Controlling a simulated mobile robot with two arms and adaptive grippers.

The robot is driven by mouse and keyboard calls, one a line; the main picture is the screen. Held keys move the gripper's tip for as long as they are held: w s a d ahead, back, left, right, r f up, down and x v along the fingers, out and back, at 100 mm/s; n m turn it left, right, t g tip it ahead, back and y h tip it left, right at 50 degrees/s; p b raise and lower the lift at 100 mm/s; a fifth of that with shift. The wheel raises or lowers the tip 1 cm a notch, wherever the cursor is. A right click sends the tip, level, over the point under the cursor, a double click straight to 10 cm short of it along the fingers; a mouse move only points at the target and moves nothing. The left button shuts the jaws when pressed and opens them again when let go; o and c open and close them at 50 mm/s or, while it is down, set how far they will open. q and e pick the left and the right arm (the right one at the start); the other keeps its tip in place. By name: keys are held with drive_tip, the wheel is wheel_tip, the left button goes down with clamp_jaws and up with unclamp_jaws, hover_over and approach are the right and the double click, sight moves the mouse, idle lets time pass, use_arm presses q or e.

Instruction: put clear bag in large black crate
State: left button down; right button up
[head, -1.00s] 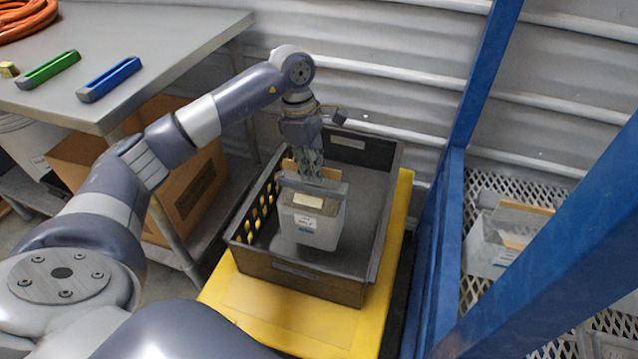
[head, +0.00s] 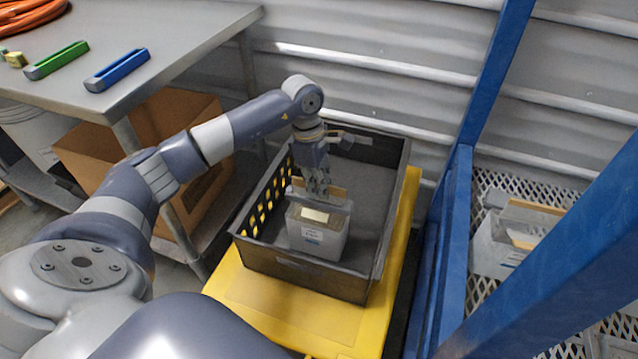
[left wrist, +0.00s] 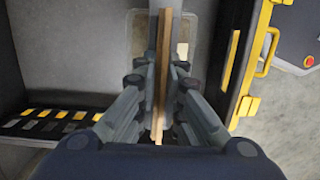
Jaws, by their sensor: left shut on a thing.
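The clear bag (head: 318,234) is boxy and translucent, with a white label on its front and a tan strip along its top. It is upright inside the large black crate (head: 300,278), towards the crate's front left. My left gripper (head: 318,190) is above it, shut on its top edge. In the left wrist view the left gripper (left wrist: 162,100) has its fingers on both sides of the tan strip, with part of the clear bag (left wrist: 189,28) beyond. I cannot tell whether the bag's bottom touches the crate floor. My right gripper is not in view.
The crate stands on a yellow platform (head: 285,318). A blue frame post (head: 452,250) rises to its right, with more clear bags (head: 495,245) on a mesh shelf behind it. A grey table (head: 150,30) and cardboard box (head: 90,150) are at the left. The crate's right side is free.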

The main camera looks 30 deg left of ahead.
use_arm(q)
drive_tip(key=c, duration=1.7)
unclamp_jaws()
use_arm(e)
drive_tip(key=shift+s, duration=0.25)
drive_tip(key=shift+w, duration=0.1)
use_arm(q)
drive_tip(key=r, duration=0.4)
drive_tip(key=a+r+p, duration=0.1)
drive_tip(key=r, duration=0.7)
drive_tip(key=shift+s+a, duration=0.2)
drive_tip(key=shift+a, duration=0.2)
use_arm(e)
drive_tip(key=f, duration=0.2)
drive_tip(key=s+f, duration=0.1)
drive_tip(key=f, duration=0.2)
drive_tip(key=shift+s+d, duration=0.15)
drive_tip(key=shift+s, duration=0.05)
